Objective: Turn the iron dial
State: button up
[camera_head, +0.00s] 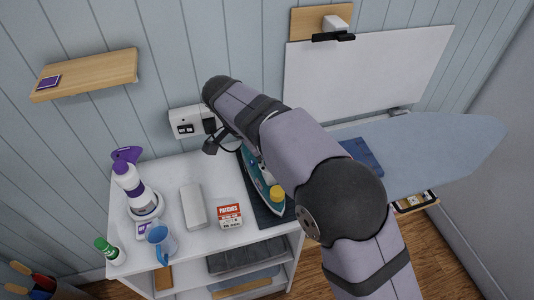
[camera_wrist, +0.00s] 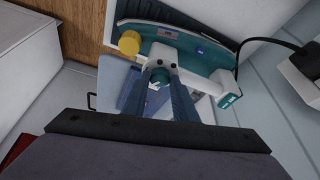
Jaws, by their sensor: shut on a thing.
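The iron (camera_head: 257,178) is teal and white and lies on a dark mat (camera_head: 270,218) on top of the white cabinet. It fills the upper part of the wrist view (camera_wrist: 195,55), with a round yellow knob (camera_wrist: 129,43) at its left end. My gripper (camera_wrist: 158,70) has its two fingers closed in on a small white and teal dial (camera_wrist: 158,77) at the iron. The fingers partly cover the dial, so its marking cannot be read. In the head view my arm hides the gripper and part of the iron.
A wall socket (camera_head: 188,124) with a black plug is behind the iron, and a dark cord (camera_wrist: 268,42) runs by it. An ironing board (camera_head: 435,150) is right.

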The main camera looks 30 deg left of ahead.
dwell(0.4)
jog(key=o, duration=1.1)
jog(key=shift+r, duration=0.1)
jog(key=b+v, duration=0.1)
jog(key=v, duration=0.6)
jog(key=shift+r, duration=0.1)
